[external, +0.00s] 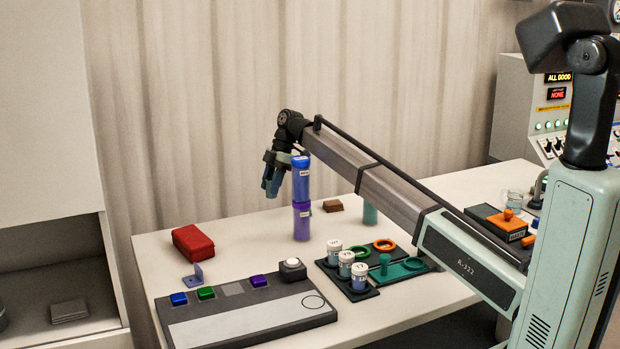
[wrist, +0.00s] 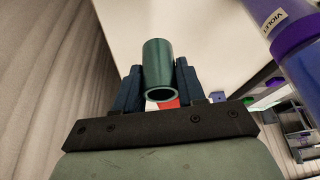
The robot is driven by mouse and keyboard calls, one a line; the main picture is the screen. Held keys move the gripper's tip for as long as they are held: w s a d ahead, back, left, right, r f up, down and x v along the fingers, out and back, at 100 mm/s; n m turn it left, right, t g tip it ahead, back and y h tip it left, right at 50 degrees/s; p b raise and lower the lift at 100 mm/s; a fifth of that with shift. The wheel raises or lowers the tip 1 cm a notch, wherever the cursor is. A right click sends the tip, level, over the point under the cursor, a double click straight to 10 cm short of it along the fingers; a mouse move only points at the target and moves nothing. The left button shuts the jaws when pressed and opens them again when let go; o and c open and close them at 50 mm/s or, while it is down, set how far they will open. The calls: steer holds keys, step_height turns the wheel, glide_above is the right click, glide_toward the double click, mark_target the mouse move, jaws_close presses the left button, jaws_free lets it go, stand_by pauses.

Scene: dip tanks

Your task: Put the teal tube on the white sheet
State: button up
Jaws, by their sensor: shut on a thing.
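My gripper (wrist: 158,85) is shut on the teal tube (wrist: 158,65), whose hollow open end faces the wrist camera. In the external view my gripper (external: 271,182) points down above the table, just left of a blue and purple stack; the held tube is hard to make out there. Another teal cylinder (external: 370,213) stands behind my arm. I cannot make out a separate white sheet for certain; a pale strip (external: 235,325) lies on the grey button panel at the front.
A blue tube (external: 301,180) stands on a purple one (external: 301,222), close to my gripper. A red box (external: 193,242), a brown block (external: 333,206) and a dark tray (external: 330,268) with several white-capped vials are on the table. Bare table lies left of the stack.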

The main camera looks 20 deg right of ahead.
steer(key=shift+w+d+r, duration=0.1)
steer(key=shift+d+r, duration=0.3)
steer(key=shift+r, duration=0.2)
steer(key=s+d+r+m+t, duration=0.1)
steer(key=d+m, duration=0.2)
steer(key=d, duration=1.7)
steer(key=s+d+m+t, duration=0.1)
steer(key=d+m+t, duration=0.15)
steer(key=d, duration=1.65)
step_height(320, 180, down, 10)
steer(key=m, duration=0.3)
steer(key=shift+s+f+m+h, duration=0.1)
steer(key=shift+m+h, duration=0.25)
steer(key=shift+h, duration=0.05)
steer(key=shift+c, duration=0.6)
steer(key=shift+f, duration=0.1)
